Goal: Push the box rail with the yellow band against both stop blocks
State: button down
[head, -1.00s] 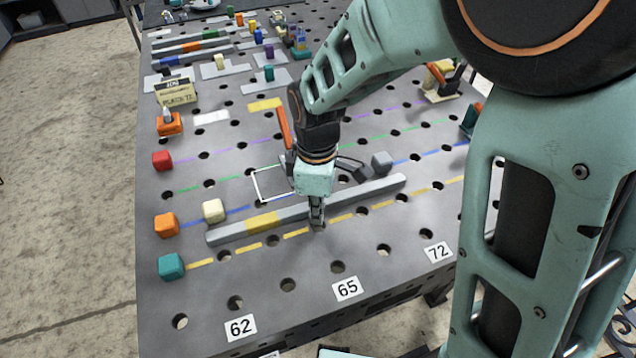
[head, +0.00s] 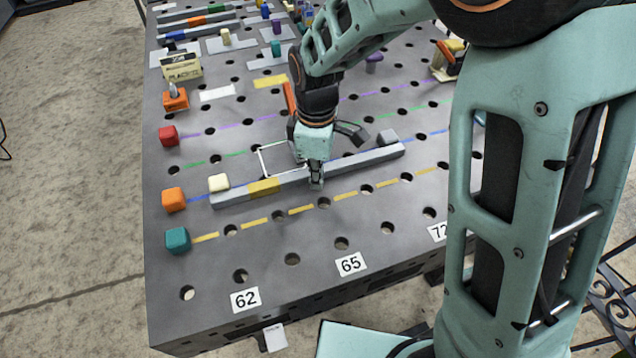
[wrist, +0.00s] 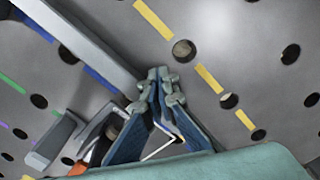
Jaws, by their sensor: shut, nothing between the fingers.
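The box rail (head: 345,165) is long and grey with a yellow band (head: 263,187) left of its middle. It lies along the blue line and also shows at upper left in the wrist view (wrist: 85,45). A cream block (head: 219,182) sits close behind its left end, and a grey block (head: 388,136) close behind its right end. I cannot tell whether either touches the rail. These look like the stop blocks. My gripper (head: 317,184) is shut and empty, pointing down at the rail's near side, right of the band. Its fingertips (wrist: 160,76) hide part of the rail in the wrist view.
Orange (head: 173,199), teal (head: 177,239) and red (head: 168,136) blocks stand along the table's left side. A white outline (head: 272,158) lies behind the rail. The perforated table (head: 300,285) is clear in front, apart from number labels. More parts stand at the back.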

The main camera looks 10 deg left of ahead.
jog(key=shift+w+a+r, duration=0.1)
jog(key=shift+w+a, duration=0.05)
jog(key=shift+w, duration=0.05)
jog(key=shift+s+d, duration=0.35)
jog(key=shift+s, duration=0.2)
jog(key=shift+s+d, duration=0.35)
jog(key=shift+s, duration=0.2)
notch_tip(320, 180, up, 8)
jog(key=p, duration=0.6)
jog(key=shift+s, duration=0.1)
dwell(0.4)
